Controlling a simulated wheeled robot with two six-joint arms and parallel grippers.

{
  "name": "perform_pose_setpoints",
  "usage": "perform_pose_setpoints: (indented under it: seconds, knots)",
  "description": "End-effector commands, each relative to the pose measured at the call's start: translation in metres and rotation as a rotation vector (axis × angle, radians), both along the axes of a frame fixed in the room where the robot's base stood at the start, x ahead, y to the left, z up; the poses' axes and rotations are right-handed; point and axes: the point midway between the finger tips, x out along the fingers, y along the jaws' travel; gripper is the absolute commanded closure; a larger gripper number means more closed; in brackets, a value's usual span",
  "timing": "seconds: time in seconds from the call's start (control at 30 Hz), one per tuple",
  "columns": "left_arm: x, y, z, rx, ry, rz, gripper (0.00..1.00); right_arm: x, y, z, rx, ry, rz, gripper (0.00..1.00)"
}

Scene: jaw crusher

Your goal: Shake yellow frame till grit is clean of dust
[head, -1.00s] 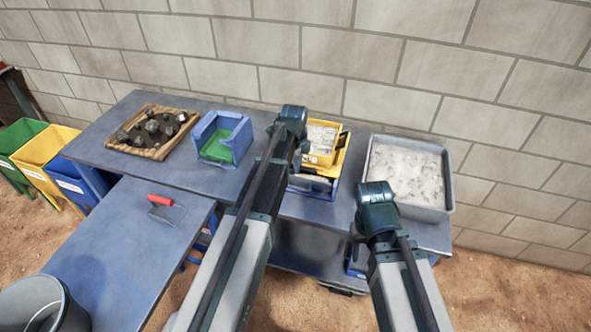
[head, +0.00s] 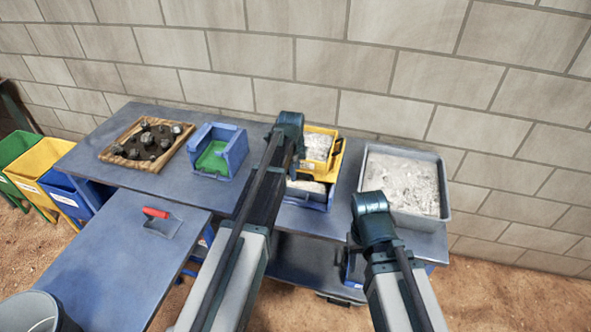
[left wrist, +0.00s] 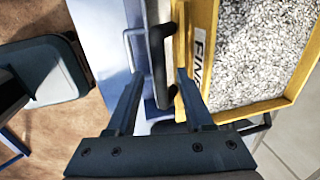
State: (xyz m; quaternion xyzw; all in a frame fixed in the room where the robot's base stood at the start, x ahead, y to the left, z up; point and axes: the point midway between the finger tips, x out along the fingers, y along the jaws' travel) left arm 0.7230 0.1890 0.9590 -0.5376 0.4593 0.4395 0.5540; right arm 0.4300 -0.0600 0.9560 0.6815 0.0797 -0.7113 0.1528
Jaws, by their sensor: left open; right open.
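The yellow frame (head: 341,157), filled with pale grey grit (head: 318,146), sits near the back of the blue bench, partly hidden by my left arm. Below it is a blue tray (head: 308,204) with grey material. In the left wrist view, the yellow frame (left wrist: 205,75) bears a partly legible label and holds speckled grit (left wrist: 260,50). My left gripper (left wrist: 158,78) is open there, its fingers either side of a dark handle (left wrist: 159,55) beside the frame; contact is unclear. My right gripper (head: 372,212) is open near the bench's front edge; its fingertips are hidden.
A grey tray of pale powder (head: 446,213) stands right. A blue box with a green inside (head: 232,160) and a wooden tray of dark rocks (head: 104,156) stand left. A red-handled scoop (head: 157,213) lies on the nearer bench (head: 115,255), otherwise mostly clear.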

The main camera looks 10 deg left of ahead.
Motion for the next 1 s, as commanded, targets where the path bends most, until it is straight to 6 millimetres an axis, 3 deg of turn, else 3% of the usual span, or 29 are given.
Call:
perform_pose_setpoints:
  seconds: [0.27,0.8,1.0]
  knots:
    - [-0.005,0.000,0.027,0.000,0.000,0.000,0.48,0.000,0.000,0.027,0.000,0.000,0.000,0.50]
    - [-0.021,0.001,0.109,0.000,0.000,0.000,0.48,0.000,0.000,0.109,0.001,0.000,-0.001,0.50]
    - [-0.025,0.001,0.131,0.000,0.000,0.000,0.48,0.000,0.000,0.131,0.002,0.000,-0.007,0.50]
